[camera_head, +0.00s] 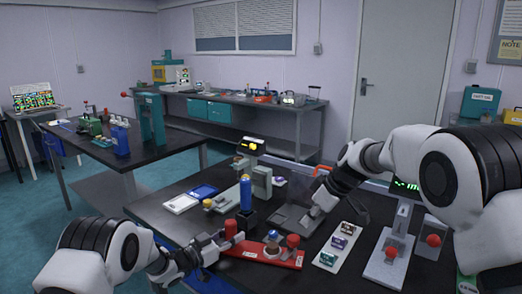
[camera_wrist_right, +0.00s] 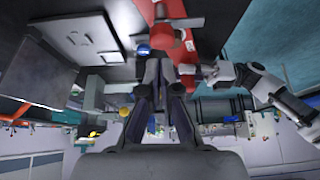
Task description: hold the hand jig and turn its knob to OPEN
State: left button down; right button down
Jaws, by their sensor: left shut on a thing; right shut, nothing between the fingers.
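The red hand jig (camera_head: 262,255) lies on the dark front table, with red upright grips at its left and right ends. A small round knob (camera_head: 272,236) with a bluish top stands between them. My left gripper (camera_head: 224,240) is shut on the jig's left red grip (camera_head: 231,230). My right gripper (camera_head: 285,227) is shut and empty, just behind the jig near the knob. In the right wrist view its closed fingertips (camera_wrist_right: 158,66) are close to a red grip (camera_wrist_right: 164,38) and a blue round part (camera_wrist_right: 143,50). I cannot tell whether they touch. The knob's setting is unreadable.
A blue cylinder (camera_head: 246,193) stands behind the jig. A white strip with several small coloured blocks (camera_head: 339,243) lies to the right. A grey stand with a red knob (camera_head: 391,251) is further right. A white tray (camera_head: 181,204) lies behind left.

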pick_arm(q)
jog(key=c, duration=0.7)
grip_release()
